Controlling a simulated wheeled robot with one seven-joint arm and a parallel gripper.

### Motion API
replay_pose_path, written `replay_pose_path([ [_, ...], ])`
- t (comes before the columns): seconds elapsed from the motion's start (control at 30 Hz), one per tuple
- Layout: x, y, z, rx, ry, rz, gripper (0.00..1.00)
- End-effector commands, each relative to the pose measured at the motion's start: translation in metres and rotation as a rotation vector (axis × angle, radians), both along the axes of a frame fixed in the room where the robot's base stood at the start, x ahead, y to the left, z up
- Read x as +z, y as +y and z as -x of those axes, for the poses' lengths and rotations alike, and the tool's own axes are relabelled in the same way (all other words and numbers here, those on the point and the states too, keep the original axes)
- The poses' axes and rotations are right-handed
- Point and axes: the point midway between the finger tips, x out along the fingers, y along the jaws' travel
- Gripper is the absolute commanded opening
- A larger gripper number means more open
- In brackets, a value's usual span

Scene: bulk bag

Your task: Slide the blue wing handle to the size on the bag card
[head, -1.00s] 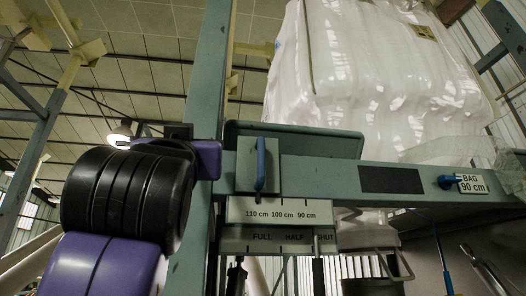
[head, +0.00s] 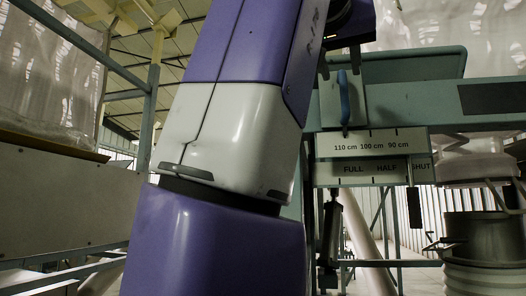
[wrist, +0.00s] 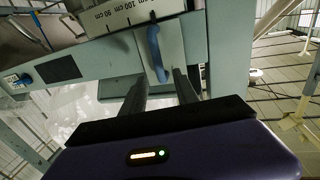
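The blue wing handle (head: 344,98) stands on a grey-green sliding block (head: 329,102) on the crossbeam, above the 110 cm end of the size scale (head: 372,144). The scale reads 110, 100 and 90 cm. In the wrist view the handle (wrist: 155,48) shows upside down, just beyond my gripper (wrist: 160,76). The two fingers are apart, with the handle between their lines and free space around it. The bag card is out of the head view now; in the earlier frame it reads 90 cm.
A second plate (head: 384,169) marked FULL, HALF and SHUT hangs below the scale. A grey-green tray (head: 415,66) lies above the beam. A grey upright (wrist: 229,45) stands close beside the sliding block in the wrist view. The bag outlet (head: 475,165) is at right.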

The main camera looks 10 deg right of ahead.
Motion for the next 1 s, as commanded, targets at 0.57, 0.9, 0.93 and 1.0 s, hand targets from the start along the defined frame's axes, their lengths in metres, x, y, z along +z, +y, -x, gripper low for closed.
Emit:
replay_pose_path([
  [0.57, 0.0, -0.029, -0.053, 0.001, -0.002, 0.001, 0.36],
  [0.9, 0.0, -0.029, -0.053, 0.001, -0.002, 0.001, 0.07],
  [0.93, 0.0, -0.029, -0.053, 0.001, -0.002, 0.001, 0.01],
  [1.0, 0.0, -0.029, -0.053, 0.001, -0.002, 0.001, 0.0],
])
